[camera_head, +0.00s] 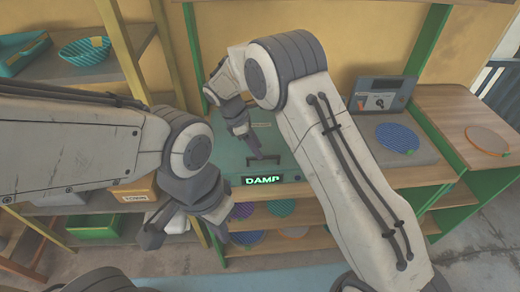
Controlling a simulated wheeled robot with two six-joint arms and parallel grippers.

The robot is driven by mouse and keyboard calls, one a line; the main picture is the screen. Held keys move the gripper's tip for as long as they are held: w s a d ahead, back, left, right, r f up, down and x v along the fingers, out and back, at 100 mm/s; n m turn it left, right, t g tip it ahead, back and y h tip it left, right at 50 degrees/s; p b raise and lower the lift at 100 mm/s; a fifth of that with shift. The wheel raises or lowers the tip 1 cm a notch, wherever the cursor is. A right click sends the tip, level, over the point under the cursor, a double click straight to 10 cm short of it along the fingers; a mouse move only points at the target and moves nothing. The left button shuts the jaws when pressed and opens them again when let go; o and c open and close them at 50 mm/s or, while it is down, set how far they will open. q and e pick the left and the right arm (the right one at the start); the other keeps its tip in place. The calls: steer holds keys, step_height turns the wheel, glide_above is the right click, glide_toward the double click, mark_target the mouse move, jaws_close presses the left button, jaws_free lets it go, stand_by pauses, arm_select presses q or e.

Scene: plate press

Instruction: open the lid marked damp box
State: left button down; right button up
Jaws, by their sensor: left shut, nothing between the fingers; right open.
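The damp box (228,160) is a teal box on the wooden counter, with a lit green "DAMP" sign on its front. Its lid looks closed and has a dark bar handle (283,157) near the front. My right gripper (256,152) is open and points down over the lid, its tips close to the handle; I cannot tell whether they touch it. My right arm hides the box's right part.
A grey device (381,96) and a blue round plate (397,137) on a pad stand to the right. Shelves below hold coloured plates (281,207), a labelled orange box (131,195) and a green bin (92,229). Baskets (84,51) stand upper left.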

steer(key=shift+x, duration=1.5)
jaws_close()
